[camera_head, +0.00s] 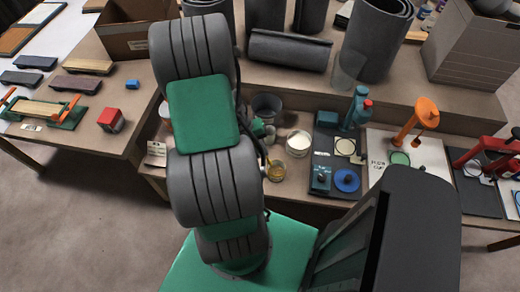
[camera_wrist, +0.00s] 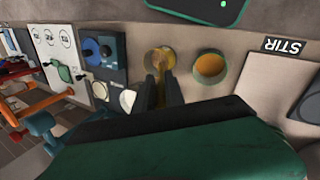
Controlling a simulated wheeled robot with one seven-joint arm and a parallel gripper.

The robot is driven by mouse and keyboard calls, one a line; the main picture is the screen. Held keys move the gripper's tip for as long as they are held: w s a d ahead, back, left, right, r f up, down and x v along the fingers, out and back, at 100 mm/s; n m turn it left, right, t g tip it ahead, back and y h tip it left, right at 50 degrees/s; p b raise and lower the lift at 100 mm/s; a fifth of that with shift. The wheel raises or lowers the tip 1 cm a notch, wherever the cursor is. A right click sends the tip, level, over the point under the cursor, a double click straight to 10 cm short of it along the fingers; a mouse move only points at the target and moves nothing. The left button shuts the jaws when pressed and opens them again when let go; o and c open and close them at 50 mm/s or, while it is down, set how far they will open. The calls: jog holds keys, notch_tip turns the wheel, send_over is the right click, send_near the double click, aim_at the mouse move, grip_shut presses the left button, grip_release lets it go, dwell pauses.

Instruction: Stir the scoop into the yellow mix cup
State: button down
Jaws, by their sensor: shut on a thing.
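In the wrist view, my gripper (camera_wrist: 169,92) is shut on a thin tan scoop (camera_wrist: 160,78). The far end of the scoop overlaps a clear cup with yellow contents (camera_wrist: 154,58), which looks like the yellow mix cup. I cannot tell how deep the scoop sits in it. The same cup shows in the head view (camera_head: 276,172), on the bench just right of my arm. A second cup with an orange-yellow inside (camera_wrist: 211,68) stands to the right in the wrist view, apart from my gripper.
A STIR label (camera_wrist: 287,46) lies on the bench. Grey rolls line the shelf behind.

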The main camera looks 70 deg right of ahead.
notch_tip(320, 180, up, 5)
jog(key=p, duration=0.4)
